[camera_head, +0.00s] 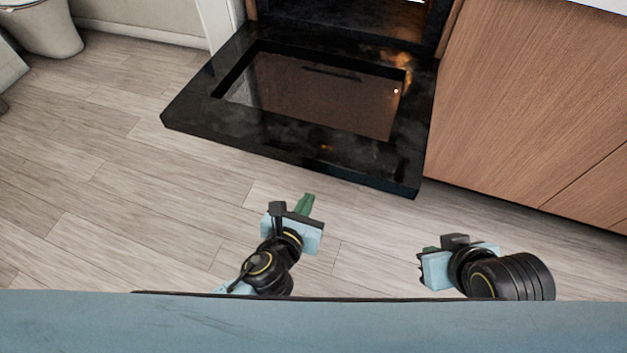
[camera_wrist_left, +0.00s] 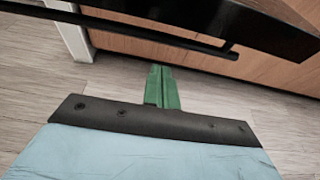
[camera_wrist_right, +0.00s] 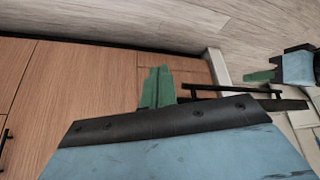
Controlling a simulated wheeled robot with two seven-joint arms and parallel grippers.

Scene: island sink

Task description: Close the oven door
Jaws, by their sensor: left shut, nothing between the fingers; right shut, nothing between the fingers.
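The black oven door (camera_head: 290,150) is folded down open in front of the oven (camera_head: 350,25) in the head view, its glass pane facing up. In the left wrist view the door's dark edge (camera_wrist_left: 280,35) and bar handle (camera_wrist_left: 140,27) cross the top. My left gripper (camera_head: 308,200) is shut and empty, just short of the door's front edge and apart from it. Its green fingers show together in the left wrist view (camera_wrist_left: 162,85). My right gripper (camera_head: 428,250) is to the right, near the cabinet side; its fingers are shut and empty in the right wrist view (camera_wrist_right: 157,85).
Wooden cabinets (camera_head: 530,110) stand right of the oven, close to the door's right edge. A toilet (camera_head: 45,28) is at the far left. The plank floor (camera_head: 110,200) is clear to the left of the door.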

